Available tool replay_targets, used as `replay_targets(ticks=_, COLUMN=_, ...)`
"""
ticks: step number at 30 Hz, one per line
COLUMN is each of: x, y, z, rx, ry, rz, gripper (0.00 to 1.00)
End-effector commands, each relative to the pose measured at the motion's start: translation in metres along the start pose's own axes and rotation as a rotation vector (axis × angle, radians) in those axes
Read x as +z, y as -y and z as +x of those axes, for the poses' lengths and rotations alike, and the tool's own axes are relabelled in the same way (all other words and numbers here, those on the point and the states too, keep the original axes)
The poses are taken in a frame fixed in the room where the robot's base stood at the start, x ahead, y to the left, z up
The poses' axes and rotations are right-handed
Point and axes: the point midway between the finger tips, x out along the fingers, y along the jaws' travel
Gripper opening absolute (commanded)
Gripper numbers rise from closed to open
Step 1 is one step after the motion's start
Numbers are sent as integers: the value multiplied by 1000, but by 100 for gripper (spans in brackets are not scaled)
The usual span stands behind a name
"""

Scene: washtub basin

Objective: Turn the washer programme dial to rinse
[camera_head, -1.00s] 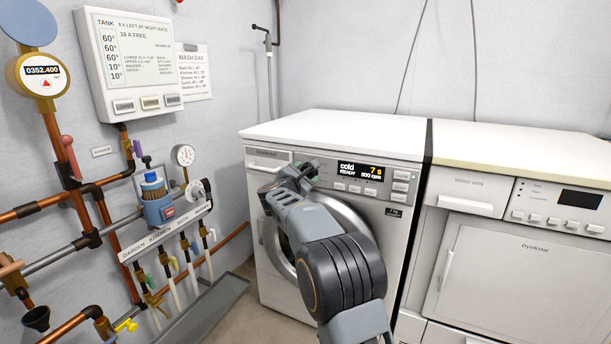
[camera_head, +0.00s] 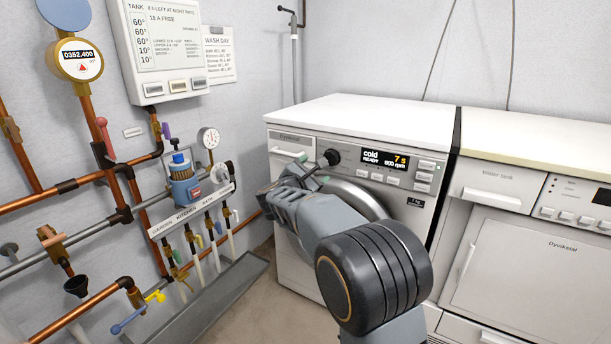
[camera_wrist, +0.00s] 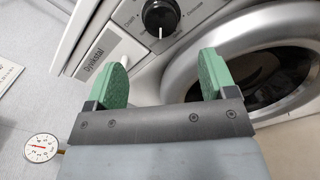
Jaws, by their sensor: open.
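The washer (camera_head: 350,122) is white, with a round black programme dial (camera_head: 332,157) to the left of its lit display (camera_head: 385,160), which reads "cold" and "READY". In the wrist view the dial (camera_wrist: 161,17) is at the top, its white mark pointing down the picture. Small labels beside it are too blurred to read surely. My gripper (camera_head: 309,171) is just below and left of the dial in the head view. In the wrist view my gripper (camera_wrist: 161,76) has its green fingers wide apart and empty, with the dial beyond their tips, roughly centred between them and apart from them.
The washer's detergent drawer (camera_wrist: 112,58) is beside the left finger and the round door (camera_wrist: 265,70) is beyond the right one. A dryer (camera_head: 540,255) stands to the right. Pipes and valves (camera_head: 185,185) line the left wall. Bare floor shows between.

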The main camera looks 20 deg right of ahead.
Motion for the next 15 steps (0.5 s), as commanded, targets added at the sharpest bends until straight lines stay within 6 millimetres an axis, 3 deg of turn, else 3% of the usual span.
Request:
replay_targets(ticks=6, x=0, y=-1, z=-31, rx=1, ry=-2, rz=0, gripper=78)
replay_targets(ticks=15, x=0, y=0, z=-43, rx=-1, ry=0, rz=0, gripper=78)
